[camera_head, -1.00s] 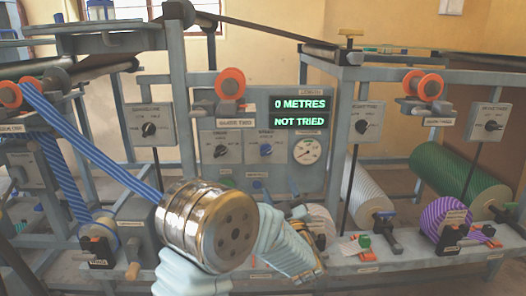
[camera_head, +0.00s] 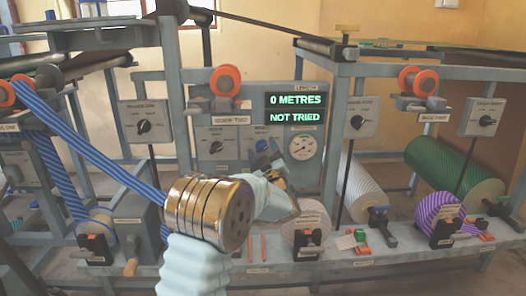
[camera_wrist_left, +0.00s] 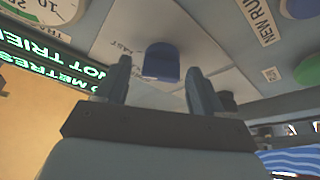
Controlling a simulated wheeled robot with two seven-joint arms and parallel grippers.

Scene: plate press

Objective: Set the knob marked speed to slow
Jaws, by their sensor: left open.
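The blue speed knob (camera_head: 262,146) sits on the grey centre panel, partly hidden by my left gripper. In the left wrist view the knob (camera_wrist_left: 161,62) is upside down, with a label reading FAST to its left. Its exact setting is hard to read. My left gripper (camera_head: 268,165) is just in front of the panel; in the wrist view its two fingers (camera_wrist_left: 158,85) are open, one on each side below the knob, with nothing between them. It appears short of the knob. My right gripper is not in view.
The green display (camera_head: 295,108) above reads 0 METRES and NOT TRIED. A green button (camera_wrist_left: 308,70) and NEW RUN label are close by. Blue striped web (camera_head: 95,150) runs at left.

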